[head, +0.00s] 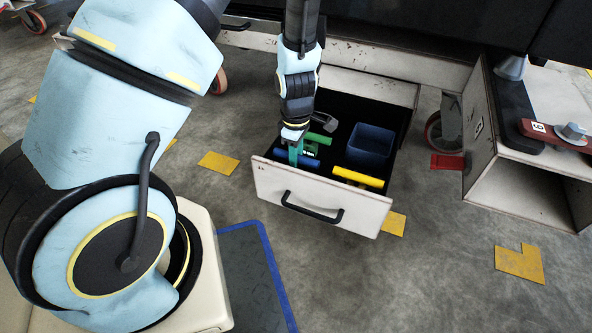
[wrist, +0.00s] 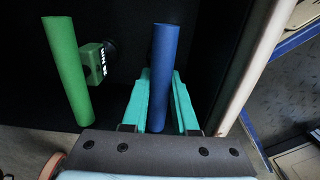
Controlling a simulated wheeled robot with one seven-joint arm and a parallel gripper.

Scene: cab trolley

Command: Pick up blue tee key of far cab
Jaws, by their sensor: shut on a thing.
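The blue tee key (wrist: 164,70) shows in the wrist view as a blue bar between the two teal fingers of my gripper (wrist: 161,84). In the head view my gripper (head: 296,154) reaches down into the front left of an open drawer (head: 318,202). The blue tee key (head: 311,162) sticks out beside the fingers there. My gripper is shut on the blue key's bar. The key's lower part is hidden, so I cannot tell whether it touches the drawer floor.
A green tee key (wrist: 66,70) lies close to the left of my gripper. A yellow bar handle (head: 358,177) and a blue bin (head: 370,145) are to the right in the drawer. The drawer's front wall is close to my fingers.

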